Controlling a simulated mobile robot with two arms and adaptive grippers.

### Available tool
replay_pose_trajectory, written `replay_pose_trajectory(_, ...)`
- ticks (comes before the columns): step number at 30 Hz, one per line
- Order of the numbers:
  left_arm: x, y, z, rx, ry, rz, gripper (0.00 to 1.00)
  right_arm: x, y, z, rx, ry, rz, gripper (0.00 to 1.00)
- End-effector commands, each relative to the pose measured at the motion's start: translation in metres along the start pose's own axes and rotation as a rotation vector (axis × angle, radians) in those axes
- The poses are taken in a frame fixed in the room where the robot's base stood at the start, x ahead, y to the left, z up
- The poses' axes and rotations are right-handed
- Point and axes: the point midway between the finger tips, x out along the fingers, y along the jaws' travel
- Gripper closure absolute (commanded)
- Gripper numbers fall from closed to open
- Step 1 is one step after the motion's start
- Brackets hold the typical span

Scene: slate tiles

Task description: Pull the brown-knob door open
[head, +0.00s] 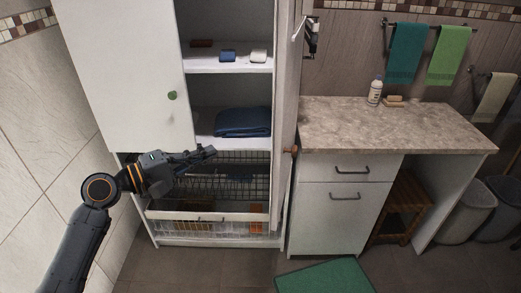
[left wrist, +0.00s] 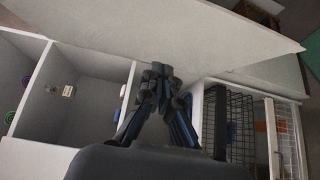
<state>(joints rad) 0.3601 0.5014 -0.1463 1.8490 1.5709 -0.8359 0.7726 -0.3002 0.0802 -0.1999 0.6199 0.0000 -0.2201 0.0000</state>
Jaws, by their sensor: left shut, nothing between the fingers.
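The brown-knob door (head: 286,90) stands swung open from the tall white cabinet, seen nearly edge-on in the head view. Its brown knob (head: 290,150) shows on the far right side of the door. In the left wrist view a broad pale panel (left wrist: 170,32), seemingly this door, spans the top. My left gripper (head: 211,152) is shut and empty in front of the cabinet opening, left of the door. Its closed fingertips also show in the left wrist view (left wrist: 159,72), close to the panel; I cannot tell whether they touch. My right gripper is out of view.
The cabinet's left door (head: 150,80) with a green knob is closed. Open shelves hold a folded blue towel (head: 243,122) and small items. Wire baskets (head: 215,222) sit below my gripper. A counter (head: 390,125) stands right of the door, with a green mat (head: 325,276) before it.

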Motion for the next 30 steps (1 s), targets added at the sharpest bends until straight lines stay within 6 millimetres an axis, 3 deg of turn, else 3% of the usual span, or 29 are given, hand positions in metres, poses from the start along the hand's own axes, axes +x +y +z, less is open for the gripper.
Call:
replay_pose_trajectory(3,-0.001,0.021,0.015,-0.004,-0.052,0.032,1.0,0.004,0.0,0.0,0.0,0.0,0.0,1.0)
replay_pose_trajectory(6,0.006,0.026,0.018,-0.008,-0.059,0.037,1.0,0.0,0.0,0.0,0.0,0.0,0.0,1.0)
replay_pose_trajectory(11,0.032,0.029,0.019,-0.009,-0.058,0.039,1.0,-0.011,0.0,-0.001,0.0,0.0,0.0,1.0)
replay_pose_trajectory(21,0.103,0.031,0.024,-0.008,-0.056,0.036,1.0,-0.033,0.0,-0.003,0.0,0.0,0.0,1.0)
replay_pose_trajectory(30,0.123,0.028,0.049,-0.006,-0.054,0.035,1.0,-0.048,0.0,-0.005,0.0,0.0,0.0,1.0)
